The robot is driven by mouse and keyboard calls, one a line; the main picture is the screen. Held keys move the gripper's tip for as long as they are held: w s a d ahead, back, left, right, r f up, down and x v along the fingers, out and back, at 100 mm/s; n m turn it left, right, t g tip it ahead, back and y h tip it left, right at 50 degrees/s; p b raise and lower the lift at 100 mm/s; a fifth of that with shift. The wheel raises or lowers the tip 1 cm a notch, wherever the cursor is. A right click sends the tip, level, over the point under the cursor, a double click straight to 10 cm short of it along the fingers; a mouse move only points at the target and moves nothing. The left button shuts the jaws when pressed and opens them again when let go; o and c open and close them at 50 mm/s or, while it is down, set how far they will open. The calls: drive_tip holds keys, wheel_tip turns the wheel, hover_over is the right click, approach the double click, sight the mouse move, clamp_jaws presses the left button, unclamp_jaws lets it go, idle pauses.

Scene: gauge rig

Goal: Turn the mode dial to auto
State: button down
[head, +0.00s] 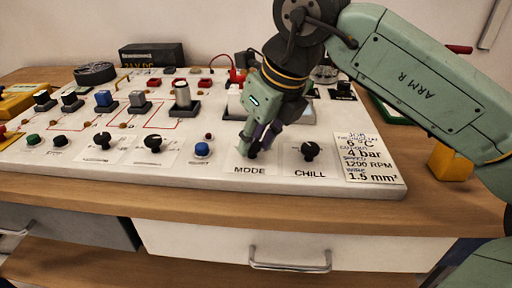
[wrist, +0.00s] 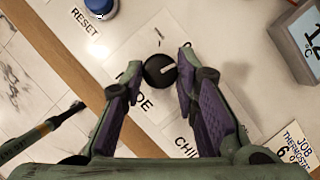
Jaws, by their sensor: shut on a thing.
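The mode dial (wrist: 160,71) is a round black knob with a pale pointer line, which points to the right and slightly up in the wrist view. In the head view it is mostly hidden behind the fingertips, just above the printed word MODE. My gripper (wrist: 160,63) reaches down to the panel with one fingertip on each side of the knob, shut on it. In the head view my gripper (head: 256,147) comes down from the upper right. The position marks around the dial are partly covered and too small to read.
The CHILL dial (head: 310,151) stands close on the right of the mode dial, and the blue reset button (head: 202,149) on the left. A job card (head: 368,160) lies at the panel's right end. Switches and a silver cylinder (head: 183,95) stand behind. A yellow block (head: 451,161) sits right of the panel.

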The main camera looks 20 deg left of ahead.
drive_tip(key=m+t+h+b, duration=0.1)
drive_tip(key=m+b, duration=0.1)
drive_tip(key=m, duration=0.1)
drive_tip(key=shift+s+f+m, duration=0.1)
drive_tip(key=shift+m, duration=0.2)
drive_tip(key=shift+s+a+m+t+h+b, duration=0.1)
drive_tip(key=shift+m+t+h+b, duration=0.15)
drive_tip(key=shift+m, duration=0.65)
drive_tip(key=shift+a+m+t+h+b, duration=0.15)
drive_tip(key=shift+m+h, duration=0.1)
drive_tip(key=shift+m, duration=0.65)
drive_tip(key=c, duration=1.2)
unclamp_jaws()
drive_tip(key=shift+c, duration=0.2)
drive_tip(key=shift+r, duration=0.2)
drive_tip(key=v, duration=1.2)
drive_tip(key=shift+f, duration=0.1)
